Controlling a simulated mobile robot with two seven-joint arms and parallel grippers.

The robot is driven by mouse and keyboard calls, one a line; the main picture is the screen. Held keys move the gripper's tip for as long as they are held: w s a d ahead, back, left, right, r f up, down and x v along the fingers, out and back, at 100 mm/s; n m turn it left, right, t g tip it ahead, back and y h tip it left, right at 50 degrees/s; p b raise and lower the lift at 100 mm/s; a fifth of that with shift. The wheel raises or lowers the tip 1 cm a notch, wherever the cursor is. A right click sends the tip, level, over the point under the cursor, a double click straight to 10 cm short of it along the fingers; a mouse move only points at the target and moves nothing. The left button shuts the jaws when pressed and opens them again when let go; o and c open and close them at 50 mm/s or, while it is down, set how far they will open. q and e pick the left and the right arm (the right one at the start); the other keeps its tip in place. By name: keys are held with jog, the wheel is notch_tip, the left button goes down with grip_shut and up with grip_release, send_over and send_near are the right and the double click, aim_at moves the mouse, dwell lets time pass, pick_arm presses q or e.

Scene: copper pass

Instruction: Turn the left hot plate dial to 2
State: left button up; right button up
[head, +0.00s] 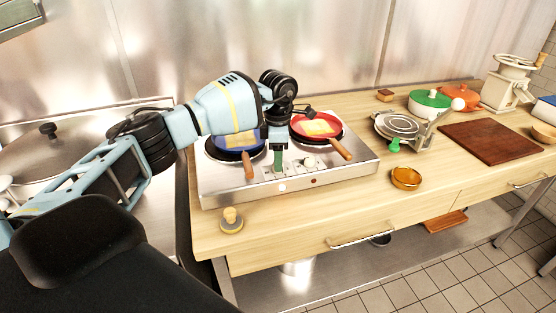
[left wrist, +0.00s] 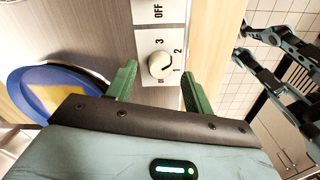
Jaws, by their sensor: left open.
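The left hot plate dial (left wrist: 160,64) is a round cream knob on a white panel marked OFF, 1, 2 and 3. Its small dark mark appears to point toward the 1. My left gripper (left wrist: 158,80) is open, with one green finger on each side of the dial; I cannot tell whether they touch it. In the head view the left gripper (head: 278,160) points down at the front of the steel hot plate (head: 225,188) and hides the left dial. The right dial (head: 309,162) shows just to its right.
A blue pan (head: 225,153) with a wooden handle sits on the left plate, also in the left wrist view (left wrist: 32,88). A red pan (head: 333,127) sits on the right plate. An amber bowl (head: 406,178) and a yellow-knobbed item (head: 231,220) stand on the counter.

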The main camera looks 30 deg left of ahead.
pick_arm(q)
notch_tip(320, 180, up, 6)
jog(key=shift+f, duration=0.1)
dwell(0.6)
